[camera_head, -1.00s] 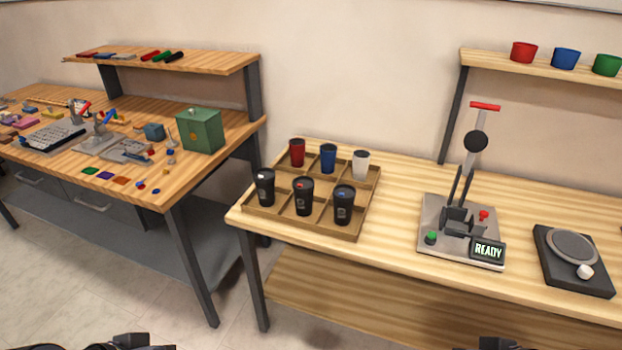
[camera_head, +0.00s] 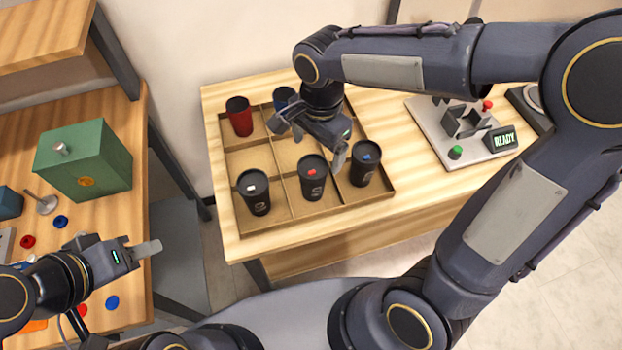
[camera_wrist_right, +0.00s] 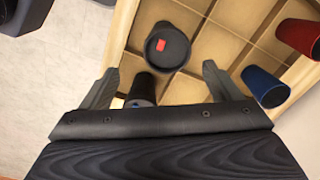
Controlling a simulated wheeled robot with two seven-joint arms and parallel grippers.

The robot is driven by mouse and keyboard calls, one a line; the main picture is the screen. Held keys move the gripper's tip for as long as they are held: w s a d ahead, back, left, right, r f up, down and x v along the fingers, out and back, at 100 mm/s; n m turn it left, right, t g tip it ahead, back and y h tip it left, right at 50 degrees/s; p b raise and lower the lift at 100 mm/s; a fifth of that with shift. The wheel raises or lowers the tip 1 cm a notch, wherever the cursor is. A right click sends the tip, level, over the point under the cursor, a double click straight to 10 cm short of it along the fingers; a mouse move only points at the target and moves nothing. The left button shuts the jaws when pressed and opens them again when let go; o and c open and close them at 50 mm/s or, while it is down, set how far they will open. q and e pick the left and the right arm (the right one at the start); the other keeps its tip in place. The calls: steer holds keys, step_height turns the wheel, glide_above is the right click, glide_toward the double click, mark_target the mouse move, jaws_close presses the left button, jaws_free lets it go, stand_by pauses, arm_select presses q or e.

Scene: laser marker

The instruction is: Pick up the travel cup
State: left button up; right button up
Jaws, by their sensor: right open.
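Three black lidded travel cups stand upright in the front row of the wooden tray (camera_head: 279,160). The left cup (camera_head: 254,192) has a white lid mark, the middle cup (camera_head: 312,177) a red one and the right cup (camera_head: 365,163) a blue one. My right gripper (camera_head: 319,146) is open and empty above the tray, behind the middle and right cups. In the right wrist view, the red-marked cup (camera_wrist_right: 166,46) shows beyond and between the open fingers (camera_wrist_right: 160,85), apart from them. My left gripper (camera_head: 148,250) is at the left; its opening is unclear.
A red cup (camera_head: 239,116) and a blue cup (camera_head: 284,98) stand in the back row, close to my right gripper. The white cup is hidden. A press with a READY display (camera_head: 502,139) stands to the right. A green box (camera_head: 85,160) sits on the left table.

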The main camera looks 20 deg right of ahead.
mark_target(313, 169)
steer(key=shift+w+a+f+m, duration=0.25)
steer(key=shift+a+f+m, duration=0.05)
steer(key=shift+a, duration=0.15)
steer(key=f, duration=0.7)
steer(key=shift+w+d+f+p, duration=0.2)
steer(key=shift+w+f+p, duration=0.1)
steer(key=shift+f, duration=0.1)
steer(key=c, duration=0.7)
